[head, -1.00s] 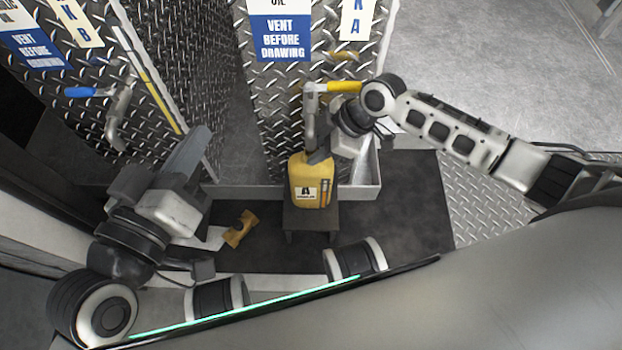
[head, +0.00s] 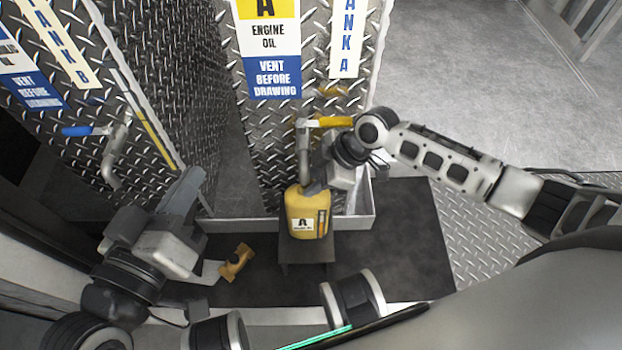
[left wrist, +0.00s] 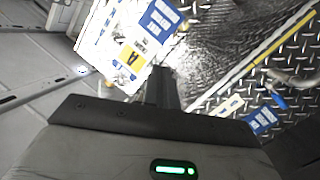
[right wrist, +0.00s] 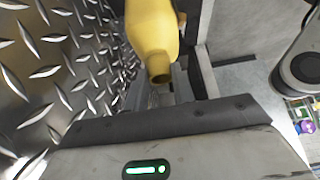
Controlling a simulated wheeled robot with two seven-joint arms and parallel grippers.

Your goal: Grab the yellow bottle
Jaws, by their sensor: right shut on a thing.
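The yellow bottle (head: 306,213) is a jug with a white label marked A. It stands upright on a small dark stool (head: 306,252) in front of the tank marked engine oil. My right gripper (head: 315,187) is shut on the top of the bottle, and its fingers hide part of that top.
A tap with a yellow handle (head: 330,122) is just above and behind the bottle. A tap with a blue handle (head: 77,131) is at the left. A small yellow object (head: 237,262) lies on the dark mat (head: 410,235). The mat's right side is clear.

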